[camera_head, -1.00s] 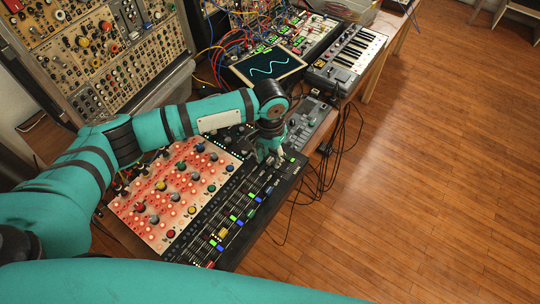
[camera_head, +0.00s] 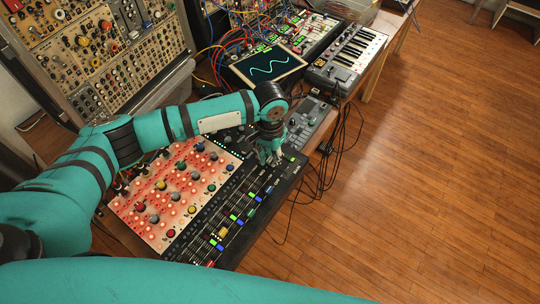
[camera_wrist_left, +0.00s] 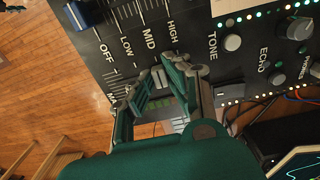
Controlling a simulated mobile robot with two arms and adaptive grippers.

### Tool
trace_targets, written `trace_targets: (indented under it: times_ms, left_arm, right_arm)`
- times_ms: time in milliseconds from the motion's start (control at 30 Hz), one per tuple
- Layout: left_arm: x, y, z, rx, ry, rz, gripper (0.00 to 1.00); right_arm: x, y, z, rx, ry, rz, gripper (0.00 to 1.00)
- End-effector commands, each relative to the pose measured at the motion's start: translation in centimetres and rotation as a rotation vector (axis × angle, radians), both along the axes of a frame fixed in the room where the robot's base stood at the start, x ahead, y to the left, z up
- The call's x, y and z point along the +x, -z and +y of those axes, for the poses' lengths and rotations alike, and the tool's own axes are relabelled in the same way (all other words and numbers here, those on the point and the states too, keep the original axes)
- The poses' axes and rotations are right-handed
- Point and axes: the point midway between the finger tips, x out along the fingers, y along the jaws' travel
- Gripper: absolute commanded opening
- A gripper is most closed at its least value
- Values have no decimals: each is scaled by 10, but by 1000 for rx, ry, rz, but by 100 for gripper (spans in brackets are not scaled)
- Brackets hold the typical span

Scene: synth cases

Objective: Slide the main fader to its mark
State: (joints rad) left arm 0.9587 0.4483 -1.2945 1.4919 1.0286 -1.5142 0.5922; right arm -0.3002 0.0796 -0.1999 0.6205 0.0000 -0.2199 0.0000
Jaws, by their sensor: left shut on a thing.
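The black mixer panel (camera_head: 236,228) with a row of coloured faders lies on the table in the head view. My left gripper (camera_head: 266,157) reaches down onto its far end. In the left wrist view the fingertips of my left gripper (camera_wrist_left: 156,80) are closed around a small grey fader cap (camera_wrist_left: 159,76), below the printed words MID and HIGH. A label starting with M beside it is partly hidden by a finger. The fader's mark cannot be made out. My right gripper is not in view.
A blue fader cap (camera_wrist_left: 84,13) sits near OFF in the left wrist view. A lit knob panel (camera_head: 172,190) lies left of the mixer. A grey device (camera_head: 309,117), a screen (camera_head: 267,68) and a keyboard (camera_head: 346,55) stand beyond. Black cables (camera_head: 326,165) hang at the table's right edge.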

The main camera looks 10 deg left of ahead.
Motion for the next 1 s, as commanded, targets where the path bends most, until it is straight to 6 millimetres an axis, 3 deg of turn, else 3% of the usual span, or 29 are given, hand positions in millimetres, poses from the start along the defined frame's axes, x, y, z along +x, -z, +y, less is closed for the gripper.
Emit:
trace_targets:
  times_ms: [167,400,800,833,1000]
  left_arm:
    - [-3,-4,-8,-2,2,1,0]
    - [-18,-5,-43,-3,2,3,0]
    - [-21,-1,-52,-4,1,0,0]
    - [-21,-1,-52,-5,1,0,16]
    - [-21,0,-52,-4,1,1,37]
  right_arm:
    - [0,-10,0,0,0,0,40]
    - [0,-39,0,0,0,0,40]
    - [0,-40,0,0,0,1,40]
    - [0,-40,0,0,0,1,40]
    - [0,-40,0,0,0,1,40]
